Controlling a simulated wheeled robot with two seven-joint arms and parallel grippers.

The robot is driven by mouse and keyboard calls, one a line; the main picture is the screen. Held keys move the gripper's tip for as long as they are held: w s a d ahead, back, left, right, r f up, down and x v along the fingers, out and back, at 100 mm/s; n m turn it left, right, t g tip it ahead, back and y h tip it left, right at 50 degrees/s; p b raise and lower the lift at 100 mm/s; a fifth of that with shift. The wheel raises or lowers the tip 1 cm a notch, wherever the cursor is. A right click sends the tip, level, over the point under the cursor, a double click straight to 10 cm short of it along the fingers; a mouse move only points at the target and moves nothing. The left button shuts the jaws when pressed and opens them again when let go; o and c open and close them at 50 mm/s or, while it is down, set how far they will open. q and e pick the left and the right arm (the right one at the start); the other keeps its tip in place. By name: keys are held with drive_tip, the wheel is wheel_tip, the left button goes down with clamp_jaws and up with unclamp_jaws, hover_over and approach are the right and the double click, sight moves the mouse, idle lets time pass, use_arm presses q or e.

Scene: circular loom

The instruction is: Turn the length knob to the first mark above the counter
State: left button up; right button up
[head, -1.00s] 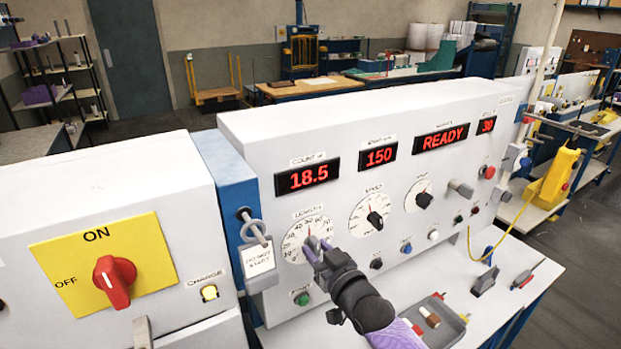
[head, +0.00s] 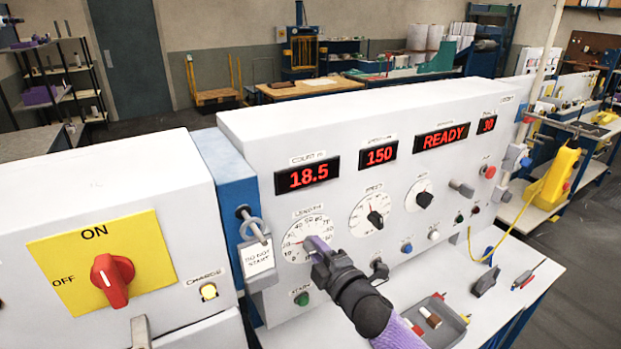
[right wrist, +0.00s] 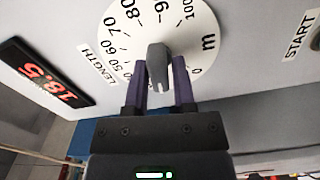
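The length dial (head: 297,251) is a white disc with black numbers, on the left part of the panel's front. Its grey knob (right wrist: 158,65) stands at the dial's centre in the right wrist view; my fingers hide it in the head view. My right gripper (head: 316,246) is at the dial. In the right wrist view the gripper's purple fingers (right wrist: 160,80) lie closely along both sides of the knob, with no clear gap at the tips. The counter (head: 307,175) reads 18.5 in red. My left gripper is not in view.
A green start button (head: 302,298) sits under the dial, and a hanging "do not start" tag (head: 258,258) to its left. The speed dial (head: 369,215) is to the right. A red switch (head: 112,278) is on the left cabinet. A tray (head: 462,329) lies on the bench.

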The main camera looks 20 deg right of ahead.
drive_tip(key=shift+o, duration=1.4)
drive_tip(key=s+p, duration=0.3)
drive_tip(key=s, duration=0.4)
drive_tip(key=shift+d, duration=0.45)
